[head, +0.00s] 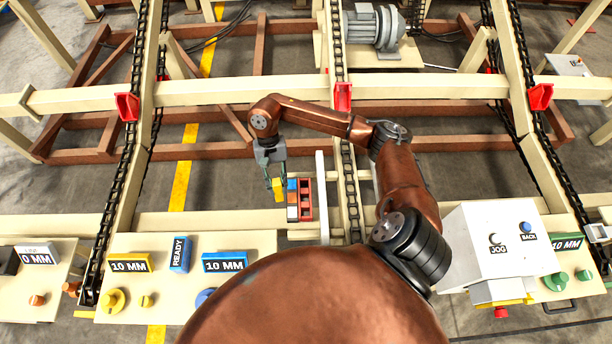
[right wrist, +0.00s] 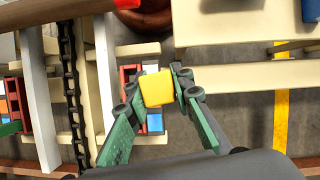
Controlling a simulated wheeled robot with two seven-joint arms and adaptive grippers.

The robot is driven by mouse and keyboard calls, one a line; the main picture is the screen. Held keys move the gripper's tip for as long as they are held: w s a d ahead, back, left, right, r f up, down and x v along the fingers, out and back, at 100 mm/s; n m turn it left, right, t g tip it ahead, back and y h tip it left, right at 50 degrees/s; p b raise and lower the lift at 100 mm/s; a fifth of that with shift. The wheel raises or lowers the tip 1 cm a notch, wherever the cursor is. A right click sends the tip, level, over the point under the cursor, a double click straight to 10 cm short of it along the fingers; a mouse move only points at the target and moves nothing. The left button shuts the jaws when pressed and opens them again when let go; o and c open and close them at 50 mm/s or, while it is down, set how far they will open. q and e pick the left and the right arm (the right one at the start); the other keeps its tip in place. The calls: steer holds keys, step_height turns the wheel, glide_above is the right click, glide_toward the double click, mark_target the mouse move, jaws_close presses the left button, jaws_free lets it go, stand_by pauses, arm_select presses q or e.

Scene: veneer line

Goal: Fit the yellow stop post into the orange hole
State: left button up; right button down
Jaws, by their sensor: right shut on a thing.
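My right gripper (head: 276,184) is shut on a yellow block (head: 279,190), which I take to be the yellow stop post. The right wrist view shows the yellow block (right wrist: 157,88) between the two green fingers of my right gripper (right wrist: 155,88). It is held just left of a small row of blue, orange and white pieces, with the orange piece (head: 292,198) in the middle. I cannot tell whether the block touches anything below. No orange hole can be made out clearly; the orange piece is largely hidden in the wrist view. My left gripper is not in view.
A red rack (head: 306,199) stands right of the coloured pieces, close to a pale upright bar (head: 322,196) and a chain (head: 350,190). A cream panel (head: 240,244) with knobs and labels lies nearer. A white control box (head: 500,245) stands at right.

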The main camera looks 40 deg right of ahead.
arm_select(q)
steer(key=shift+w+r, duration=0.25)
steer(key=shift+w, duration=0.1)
arm_select(e)
steer(key=s+d+f+m, duration=0.2)
steer(key=d, duration=0.8)
steer(key=shift+s+f+y, duration=0.2)
steer(key=shift+f+y, duration=0.2)
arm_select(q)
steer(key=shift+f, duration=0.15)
arm_select(e)
steer(key=b, duration=0.5)
glide_toward(305, 203)
steer(key=s+a+r, duration=0.1)
steer(key=s+r, duration=0.1)
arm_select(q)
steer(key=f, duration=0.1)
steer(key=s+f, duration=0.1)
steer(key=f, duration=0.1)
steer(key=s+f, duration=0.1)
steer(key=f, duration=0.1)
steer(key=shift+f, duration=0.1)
arm_select(e)
steer(key=shift+w+f, duration=0.15)
steer(key=shift+f, duration=0.1)
arm_select(q)
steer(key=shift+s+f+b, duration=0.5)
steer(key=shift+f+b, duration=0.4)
steer(key=shift+b, duration=0.15)
